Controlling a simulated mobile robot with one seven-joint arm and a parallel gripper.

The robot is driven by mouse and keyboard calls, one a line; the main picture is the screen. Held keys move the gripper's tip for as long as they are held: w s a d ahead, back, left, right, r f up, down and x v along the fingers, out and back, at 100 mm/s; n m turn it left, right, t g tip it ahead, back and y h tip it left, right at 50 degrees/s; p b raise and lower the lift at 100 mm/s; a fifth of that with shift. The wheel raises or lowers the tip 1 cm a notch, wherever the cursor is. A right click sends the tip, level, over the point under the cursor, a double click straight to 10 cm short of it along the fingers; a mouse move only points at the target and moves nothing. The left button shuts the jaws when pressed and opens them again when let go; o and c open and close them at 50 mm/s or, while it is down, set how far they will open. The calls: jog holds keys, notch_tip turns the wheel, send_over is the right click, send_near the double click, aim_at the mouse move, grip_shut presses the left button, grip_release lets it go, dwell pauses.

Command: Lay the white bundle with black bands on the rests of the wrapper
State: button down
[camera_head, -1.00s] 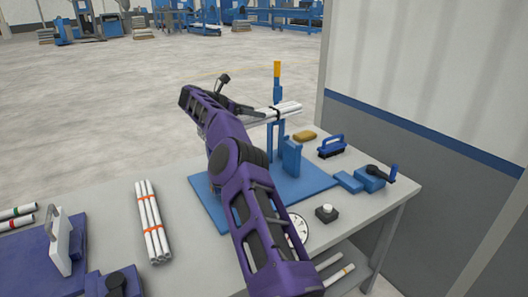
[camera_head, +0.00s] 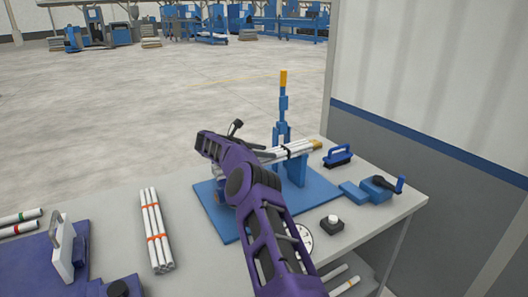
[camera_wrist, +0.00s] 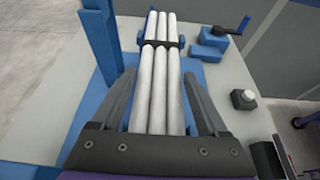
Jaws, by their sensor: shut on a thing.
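The white bundle with a black band (camera_head: 293,150) lies roughly level over the wrapper, a blue frame on a blue base plate (camera_head: 318,190) with a tall post. Its far end is at a blue rest (camera_head: 297,170), touching or just above it; I cannot tell which. In the wrist view the bundle (camera_wrist: 160,85) runs straight away from my gripper (camera_wrist: 160,92), between its two dark fingers, which are shut on it. Blue rest tips show on both sides of it near the black band (camera_wrist: 166,42). The near rest is hidden by my arm in the head view.
The wrapper's orange-topped post (camera_head: 283,105) rises beside the bundle. A blue crank unit (camera_head: 380,188), brush (camera_head: 337,156) and black button box (camera_head: 331,223) stand to the right. Another white bundle with orange bands (camera_head: 155,230) lies on the table at left.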

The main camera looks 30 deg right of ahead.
jog(key=shift+r, duration=0.15)
grip_release()
jog(key=b+v, duration=0.1)
jog(key=v, duration=1.1)
